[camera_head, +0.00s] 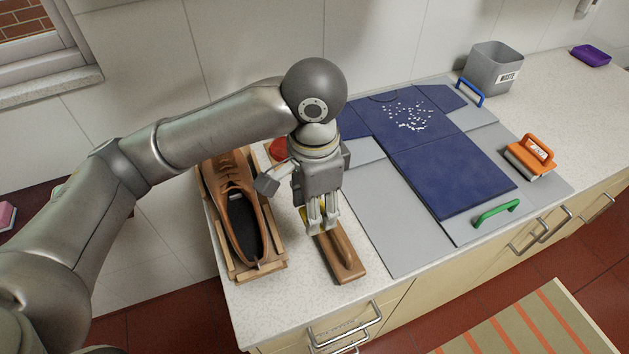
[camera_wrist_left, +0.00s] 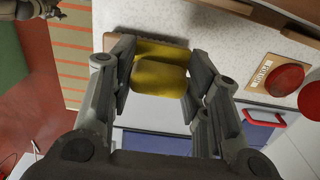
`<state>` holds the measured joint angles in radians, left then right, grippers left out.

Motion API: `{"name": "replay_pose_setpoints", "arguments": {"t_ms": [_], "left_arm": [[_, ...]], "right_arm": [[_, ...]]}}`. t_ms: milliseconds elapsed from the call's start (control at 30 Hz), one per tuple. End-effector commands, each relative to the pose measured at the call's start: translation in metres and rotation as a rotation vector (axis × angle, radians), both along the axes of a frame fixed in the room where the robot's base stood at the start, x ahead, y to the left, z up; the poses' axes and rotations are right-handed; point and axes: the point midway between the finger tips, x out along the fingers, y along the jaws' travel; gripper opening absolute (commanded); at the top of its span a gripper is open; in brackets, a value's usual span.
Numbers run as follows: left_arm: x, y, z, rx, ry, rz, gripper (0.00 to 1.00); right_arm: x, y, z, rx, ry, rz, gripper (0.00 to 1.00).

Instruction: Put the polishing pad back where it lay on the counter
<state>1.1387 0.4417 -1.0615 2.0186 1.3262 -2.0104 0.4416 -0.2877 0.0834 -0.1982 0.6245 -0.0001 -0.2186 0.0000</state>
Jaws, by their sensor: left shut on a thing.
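My left gripper (camera_head: 318,222) points down over the near left part of the counter and is shut on a yellow pad (camera_head: 309,217). In the left wrist view the yellow pad (camera_wrist_left: 160,74) sits between the fingers of my left gripper (camera_wrist_left: 160,85). In the head view the fingers hide much of the pad. A brown wooden block with a raised grip (camera_head: 342,258) lies just in front of and below the fingers. I cannot tell whether the pad touches the counter or the block. A dark grey part at the wrist view's top left corner may be my right gripper (camera_wrist_left: 38,9).
A brown shoe (camera_head: 240,205) stands in a wooden holder close to the left. A red round thing (camera_head: 278,149) is behind the gripper. A blue shirt (camera_head: 447,172) lies on grey boards to the right, with an orange-handled tool (camera_head: 536,150) and a waste bin (camera_head: 493,68) beyond.

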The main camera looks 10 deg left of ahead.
Motion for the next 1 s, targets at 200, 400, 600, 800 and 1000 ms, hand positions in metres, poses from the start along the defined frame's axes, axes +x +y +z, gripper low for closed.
{"name": "replay_pose_setpoints", "arguments": {"t_ms": [200,400,600,800,1000], "left_arm": [[0.030,0.009,-0.016,-0.002,0.006,0.007,0.25],[0.074,0.023,-0.033,0.001,0.004,0.006,0.25],[0.107,0.033,-0.067,0.002,0.005,0.005,0.25],[0.125,0.038,-0.090,0.000,0.002,0.003,0.25],[0.133,0.041,-0.101,0.001,0.002,0.004,0.25]], "right_arm": [[0.002,0.000,0.000,0.000,-0.002,0.000,0.74],[-0.023,0.002,0.004,0.001,0.032,-0.001,0.74],[-0.029,0.005,0.011,0.004,0.043,-0.001,0.74],[-0.009,0.006,0.016,0.006,0.013,0.001,0.74],[-0.003,0.006,0.018,0.008,0.003,0.001,0.74]]}}
